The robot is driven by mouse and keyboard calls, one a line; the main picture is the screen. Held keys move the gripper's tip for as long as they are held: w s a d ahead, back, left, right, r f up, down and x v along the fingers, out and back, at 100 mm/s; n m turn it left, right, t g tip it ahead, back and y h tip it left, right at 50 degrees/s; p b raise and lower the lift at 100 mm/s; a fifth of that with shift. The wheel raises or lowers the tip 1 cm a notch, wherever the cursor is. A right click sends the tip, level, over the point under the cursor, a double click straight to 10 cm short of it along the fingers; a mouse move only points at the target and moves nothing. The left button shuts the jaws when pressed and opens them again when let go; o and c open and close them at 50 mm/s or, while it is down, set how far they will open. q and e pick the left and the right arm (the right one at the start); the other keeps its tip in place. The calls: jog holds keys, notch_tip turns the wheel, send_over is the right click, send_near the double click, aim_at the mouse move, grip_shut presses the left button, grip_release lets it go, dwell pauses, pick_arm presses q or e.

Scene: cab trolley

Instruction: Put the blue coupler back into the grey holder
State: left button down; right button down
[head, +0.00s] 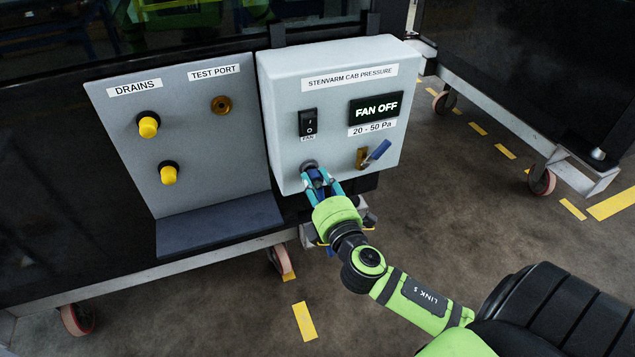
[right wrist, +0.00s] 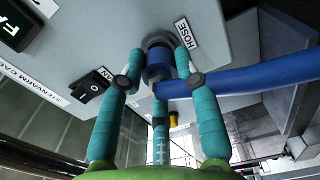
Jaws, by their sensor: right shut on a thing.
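The blue coupler (right wrist: 158,72) sits between the teal fingers of my right gripper (right wrist: 160,62), which is shut on it. Its far end meets a grey ring (right wrist: 157,40) beside the HOSE label, which looks like the grey holder. I cannot tell whether the coupler is seated in it or only touching it. A blue hose (right wrist: 250,75) runs from the coupler to the right. In the head view the right gripper (head: 322,184) is at the lower front of the control box, just below the holder (head: 309,164), and partly hides the coupler (head: 316,178). My left gripper is not in view.
The box carries a fan switch (head: 308,122), a FAN OFF display (head: 376,108) and a brass valve with a blue lever (head: 378,151) close to the right of my gripper. The left panel has two yellow-capped drains (head: 148,126) and a brass test port (head: 221,105) above a dark shelf (head: 220,225).

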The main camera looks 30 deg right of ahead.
jog(key=shift+w+d, duration=0.15)
jog(key=shift+w, duration=0.4)
jog(key=c, duration=0.8)
grip_release()
jog(key=shift+s, duration=0.1)
jog(key=shift+s, duration=0.2)
jog(key=v, duration=1.1)
jog(key=shift+s, duration=0.25)
jog(key=o, duration=0.8)
